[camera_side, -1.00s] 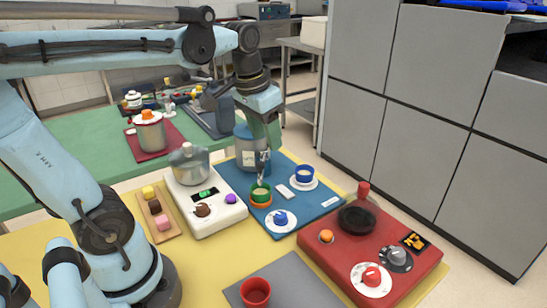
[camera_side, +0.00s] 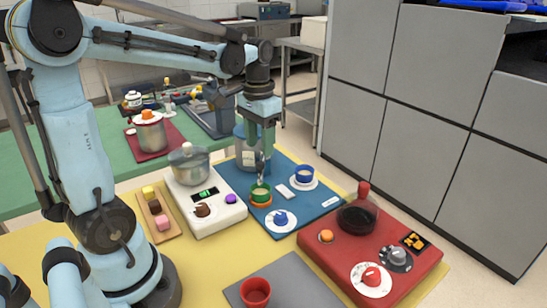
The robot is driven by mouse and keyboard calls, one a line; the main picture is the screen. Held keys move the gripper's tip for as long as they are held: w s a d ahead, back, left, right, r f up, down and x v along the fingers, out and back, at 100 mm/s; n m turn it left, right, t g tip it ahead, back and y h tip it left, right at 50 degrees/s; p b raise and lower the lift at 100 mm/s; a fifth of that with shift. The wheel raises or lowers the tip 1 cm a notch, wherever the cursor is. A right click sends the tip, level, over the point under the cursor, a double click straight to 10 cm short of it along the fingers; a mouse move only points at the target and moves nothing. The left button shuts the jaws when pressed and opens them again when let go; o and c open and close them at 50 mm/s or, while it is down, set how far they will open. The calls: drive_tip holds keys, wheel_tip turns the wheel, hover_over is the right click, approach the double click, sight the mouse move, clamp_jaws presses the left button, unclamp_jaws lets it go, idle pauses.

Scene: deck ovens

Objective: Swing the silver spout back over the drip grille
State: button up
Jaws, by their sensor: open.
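I cannot pick out the silver spout or the drip grille for sure at this size. A dark grey machine (camera_side: 220,116) stands at the back, on the right end of the green table, with a flat dark tray beside it. My gripper (camera_side: 261,156) points down over the blue mat (camera_side: 317,209), in front of the blue canister (camera_side: 240,157) and just above the green cup (camera_side: 260,193). It is open, with nothing visibly held. Its fingertips are small and hard to separate from a thin pale shape above the cup.
A white scale (camera_side: 217,211) with a lidded silver pot (camera_side: 189,163) stands to the left. A red cooker (camera_side: 400,262) with a dark pan (camera_side: 357,215) stands at the right. A red cup (camera_side: 255,292) sits on a grey mat in front. Tall grey cabinets (camera_side: 420,100) bound the right side.

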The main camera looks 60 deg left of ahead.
sight(260, 163)
drive_tip(key=shift+f, duration=2.45)
clamp_jaws()
